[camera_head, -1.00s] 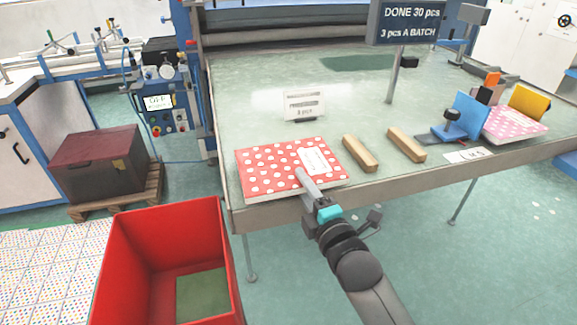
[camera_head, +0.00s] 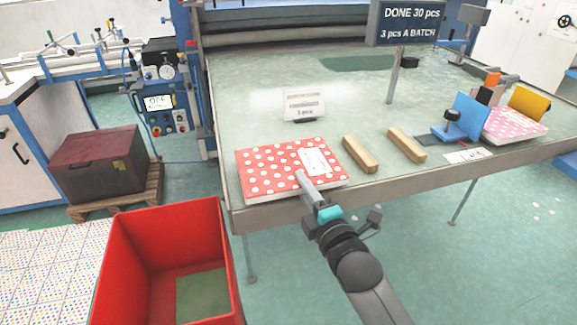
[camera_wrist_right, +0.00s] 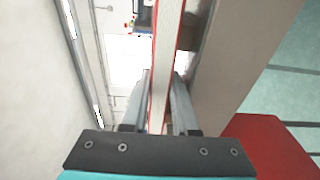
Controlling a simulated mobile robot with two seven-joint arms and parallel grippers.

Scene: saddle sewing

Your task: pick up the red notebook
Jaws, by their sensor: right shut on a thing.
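The red notebook (camera_head: 275,168) with white dots and a white label lies flat on the table at its front left edge. My right gripper (camera_head: 303,178) reaches in from the front and is shut on the notebook's front edge, one finger over the cover. In the right wrist view the notebook (camera_wrist_right: 166,70) shows edge-on, as white pages between red covers, between the two fingers (camera_wrist_right: 160,110). The finger under the notebook is hidden in the head view. My left gripper is not in view.
Two wooden blocks (camera_head: 360,154) (camera_head: 407,145) lie right of the notebook on the table (camera_head: 240,90). A small sign (camera_head: 304,103) stands behind it. A pink dotted notebook (camera_head: 515,124) lies at the far right. A red bin (camera_head: 170,230) stands below, front left.

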